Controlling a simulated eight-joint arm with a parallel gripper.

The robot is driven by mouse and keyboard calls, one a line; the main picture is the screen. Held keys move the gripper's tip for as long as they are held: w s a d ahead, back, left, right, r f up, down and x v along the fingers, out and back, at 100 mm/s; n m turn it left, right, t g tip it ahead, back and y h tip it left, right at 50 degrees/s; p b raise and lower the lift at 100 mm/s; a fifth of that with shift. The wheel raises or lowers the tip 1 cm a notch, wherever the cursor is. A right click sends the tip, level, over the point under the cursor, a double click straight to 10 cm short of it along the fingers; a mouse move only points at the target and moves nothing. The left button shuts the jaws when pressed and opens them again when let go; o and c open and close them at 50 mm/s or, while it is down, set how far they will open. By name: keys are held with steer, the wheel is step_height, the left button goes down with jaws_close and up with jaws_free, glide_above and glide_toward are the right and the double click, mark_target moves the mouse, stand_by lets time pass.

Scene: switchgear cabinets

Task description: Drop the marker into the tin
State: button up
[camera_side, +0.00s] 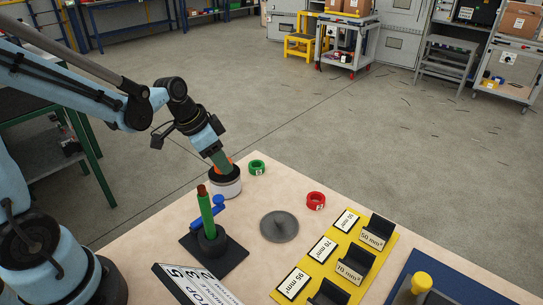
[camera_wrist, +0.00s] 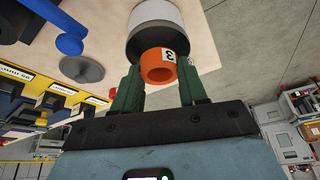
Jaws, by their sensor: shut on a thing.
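The marker is an orange ring (camera_wrist: 158,66) with a white label reading 3. My gripper (camera_side: 223,164) is shut on it; in the wrist view the ring sits between the green fingers of the gripper (camera_wrist: 160,76). In the side view only bits of orange show by the fingertips. The tin (camera_side: 227,189) is a short white cylinder with a dark upper part, standing near the table's far-left edge. My fingertips are right over its mouth. The tin also shows in the wrist view (camera_wrist: 156,14), just beyond the ring. I cannot tell whether the ring is below the rim.
A green ring (camera_side: 257,167) and a red ring (camera_side: 316,200) lie nearby. A green upright cable (camera_side: 206,212) on a black base and a blue handle stand close in front of the tin. A grey disc (camera_side: 279,227) and a yellow labelled rack (camera_side: 335,262) lie right.

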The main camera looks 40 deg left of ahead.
steer(key=o, duration=1.1)
steer(key=shift+r, duration=0.15)
step_height(320, 180, up, 8)
stand_by(1.0)
steer(key=s+d+f+n+t+y, duration=0.1)
steer(key=s+d+n+t, duration=0.2)
steer(key=s, duration=0.5)
steer(key=shift+d+f+n+y, duration=0.25)
steer(key=shift+d+n+y, duration=0.15)
steer(key=shift+n, duration=0.3)
